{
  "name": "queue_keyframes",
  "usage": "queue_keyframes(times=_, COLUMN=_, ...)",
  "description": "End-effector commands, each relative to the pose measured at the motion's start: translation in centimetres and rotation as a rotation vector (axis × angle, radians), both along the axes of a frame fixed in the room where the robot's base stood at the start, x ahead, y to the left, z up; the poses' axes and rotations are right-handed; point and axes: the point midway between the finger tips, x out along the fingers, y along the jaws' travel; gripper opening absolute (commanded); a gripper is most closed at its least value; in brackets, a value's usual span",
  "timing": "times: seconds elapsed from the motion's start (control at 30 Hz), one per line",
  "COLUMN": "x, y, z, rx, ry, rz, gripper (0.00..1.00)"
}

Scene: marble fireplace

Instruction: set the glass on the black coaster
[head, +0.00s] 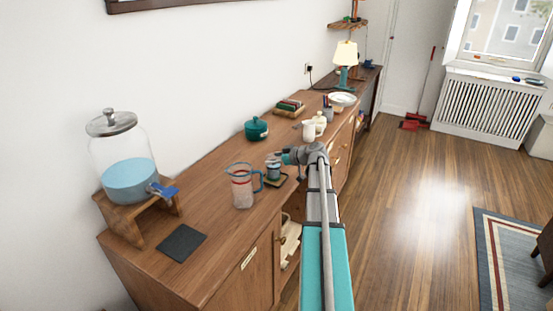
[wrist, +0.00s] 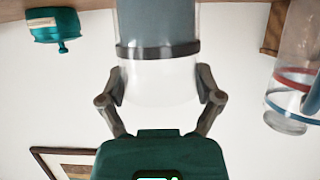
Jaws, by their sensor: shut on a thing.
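The glass (wrist: 158,32) is clear with a dark band and a grey-blue lower part. My gripper (wrist: 160,88) is shut on it, one finger on each side near the clear end. In the head view the glass (head: 273,172) is upright at the end of my arm, over a small dark square mat (head: 277,182) with a light edge. I cannot tell whether it touches that mat. The black coaster (head: 181,242) lies bare and flat on the sideboard (head: 215,270), near its front left, below the drink dispenser.
A clear pitcher (head: 242,188) with a blue handle stands between the glass and the black coaster. The dispenser (head: 124,165) sits on a wooden stand at left. A teal pot (head: 256,128) and a cream jug (head: 309,130) stand farther back.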

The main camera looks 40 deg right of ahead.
Motion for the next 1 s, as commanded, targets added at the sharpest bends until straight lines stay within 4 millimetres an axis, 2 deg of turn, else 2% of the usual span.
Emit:
queue_keyframes(times=0.1, x=0.0, y=0.0, z=-0.3, rx=0.000, ry=-0.001, rz=0.000, gripper=0.23)
queue_keyframes(times=0.13, x=0.0, y=0.0, z=-0.3, rx=0.000, ry=0.000, rz=0.000, gripper=0.85)
queue_keyframes(times=0.2, x=0.0, y=0.0, z=-0.3, rx=0.000, ry=0.000, rz=0.000, gripper=0.98)
queue_keyframes(times=0.8, x=0.0, y=0.0, z=0.1, rx=0.000, ry=0.000, rz=0.000, gripper=1.00)
queue_keyframes(times=1.0, x=-1.6, y=-0.7, z=1.0, rx=-0.001, ry=0.000, rz=-0.003, gripper=1.00)
